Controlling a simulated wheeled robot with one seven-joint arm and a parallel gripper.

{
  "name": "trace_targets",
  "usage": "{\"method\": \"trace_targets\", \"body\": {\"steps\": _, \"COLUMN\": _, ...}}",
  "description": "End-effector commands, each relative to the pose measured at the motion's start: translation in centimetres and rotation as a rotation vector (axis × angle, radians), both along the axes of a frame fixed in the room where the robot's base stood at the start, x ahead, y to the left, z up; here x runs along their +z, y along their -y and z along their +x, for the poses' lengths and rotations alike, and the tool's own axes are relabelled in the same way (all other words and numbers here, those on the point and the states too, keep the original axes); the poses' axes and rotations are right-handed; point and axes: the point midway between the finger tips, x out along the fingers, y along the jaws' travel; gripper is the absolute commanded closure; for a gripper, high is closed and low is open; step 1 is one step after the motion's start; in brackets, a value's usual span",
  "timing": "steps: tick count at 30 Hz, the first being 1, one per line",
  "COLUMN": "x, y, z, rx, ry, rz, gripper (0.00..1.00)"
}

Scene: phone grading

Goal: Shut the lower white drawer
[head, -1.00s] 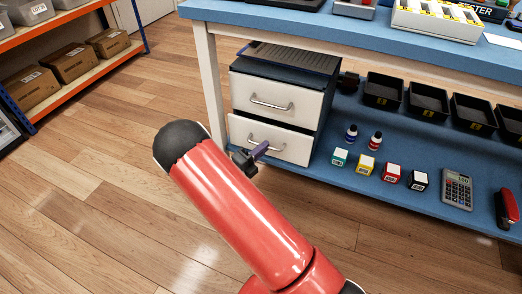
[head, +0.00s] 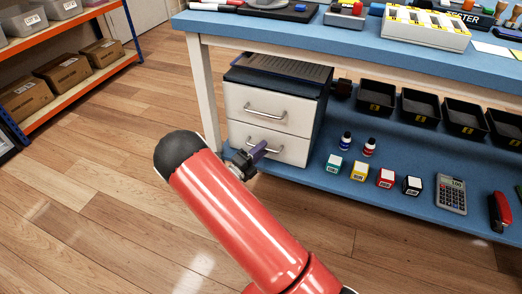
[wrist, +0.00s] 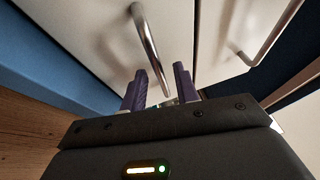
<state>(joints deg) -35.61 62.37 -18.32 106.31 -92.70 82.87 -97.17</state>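The lower white drawer (head: 290,150) is the bottom one in a dark two-drawer unit on the blue lower shelf. Its front looks about level with the upper drawer front (head: 292,120), with no clear gap. My gripper (head: 256,152) is right at the lower front, partly covering its silver handle. In the wrist view my purple fingers (wrist: 160,88) are apart, with the lower handle (wrist: 147,40) running between them. I cannot tell whether they touch it. The upper handle (wrist: 265,40) is to the right.
Dark bins (head: 420,106) stand on the shelf right of the unit. Small bottles, coloured boxes and a calculator (head: 451,194) lie in front. The tabletop (head: 290,38) overhangs the unit, and a white leg (head: 203,95) stands to its left.

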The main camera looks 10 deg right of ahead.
Motion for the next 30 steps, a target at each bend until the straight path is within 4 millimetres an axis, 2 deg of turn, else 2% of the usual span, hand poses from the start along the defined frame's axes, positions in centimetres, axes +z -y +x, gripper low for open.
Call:
{"method": "trace_targets", "body": {"steps": 9, "x": -0.9, "y": -4.4, "z": -2.6, "rx": 0.005, "ry": -0.002, "rz": 0.0, "gripper": 0.7}}
{"method": "trace_targets", "body": {"steps": 13, "x": -1.1, "y": -5.7, "z": -3.3, "rx": 0.003, "ry": -0.001, "rz": 0.0, "gripper": 0.7}}
{"method": "trace_targets", "body": {"steps": 18, "x": -1.3, "y": -6.3, "z": -3.7, "rx": 0.001, "ry": 0.0, "rz": 0.0, "gripper": 0.7}}
{"method": "trace_targets", "body": {"steps": 30, "x": -1.3, "y": -6.2, "z": -3.7, "rx": 0.001, "ry": 0.0, "rz": 0.0, "gripper": 0.7}}
